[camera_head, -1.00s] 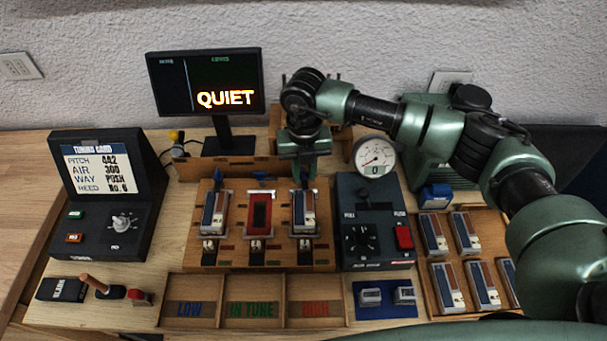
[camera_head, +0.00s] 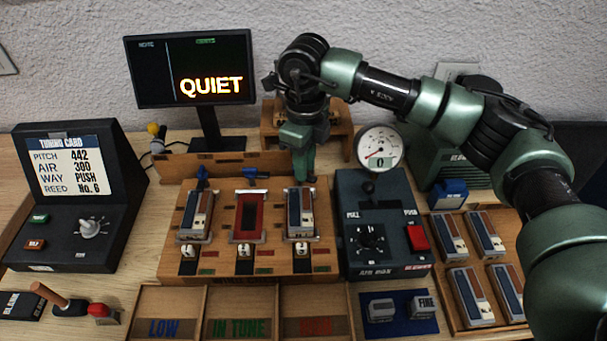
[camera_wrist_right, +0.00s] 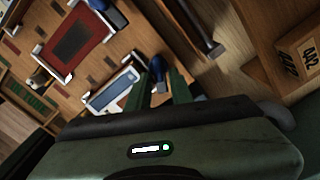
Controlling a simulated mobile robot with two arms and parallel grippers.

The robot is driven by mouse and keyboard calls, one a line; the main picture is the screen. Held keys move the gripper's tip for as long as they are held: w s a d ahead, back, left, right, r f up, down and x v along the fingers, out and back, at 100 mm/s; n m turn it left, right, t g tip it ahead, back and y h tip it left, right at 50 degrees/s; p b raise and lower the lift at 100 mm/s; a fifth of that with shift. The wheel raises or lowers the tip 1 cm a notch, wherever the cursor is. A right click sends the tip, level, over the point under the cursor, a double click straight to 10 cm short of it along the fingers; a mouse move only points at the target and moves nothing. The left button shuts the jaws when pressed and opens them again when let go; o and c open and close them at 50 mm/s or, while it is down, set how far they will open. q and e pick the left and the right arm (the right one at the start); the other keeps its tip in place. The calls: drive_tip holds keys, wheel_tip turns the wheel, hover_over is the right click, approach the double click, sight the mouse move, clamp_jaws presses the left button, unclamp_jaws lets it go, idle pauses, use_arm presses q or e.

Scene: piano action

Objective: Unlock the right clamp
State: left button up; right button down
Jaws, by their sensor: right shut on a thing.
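The right clamp's blue lever (camera_wrist_right: 157,70) shows between the fingers of my right gripper (camera_wrist_right: 162,86) in the right wrist view. My right gripper is shut on this lever. In the head view my right gripper (camera_head: 303,176) points down at the back end of the right slot and hides most of that clamp. A blue and silver reed block (camera_head: 300,213) lies in the right slot, just in front of the gripper; it also shows in the wrist view (camera_wrist_right: 114,92). My left gripper is not in view.
The wooden board (camera_head: 222,262) also holds a left reed block (camera_head: 196,215) and a red middle slot (camera_head: 247,217), with blue levers behind them. A dark control box (camera_head: 380,262) with a gauge stands close on the right. A monitor (camera_head: 190,75) stands behind.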

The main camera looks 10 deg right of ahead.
drive_tip(key=n+b, duration=0.2)
drive_tip(key=n, duration=0.1)
drive_tip(key=shift+w+d+f, duration=0.1)
drive_tip(key=shift+w, duration=0.1)
drive_tip(key=shift+w+n+b, duration=0.15)
drive_tip(key=shift+n+b, duration=0.6)
drive_tip(key=shift+n, duration=0.65)
drive_tip(key=shift+r, duration=0.2)
drive_tip(key=c, duration=1.3)
unclamp_jaws()
wheel_tip(320, 180, up, 8)
drive_tip(key=shift+f+b, duration=0.15)
drive_tip(key=shift+b, duration=0.25)
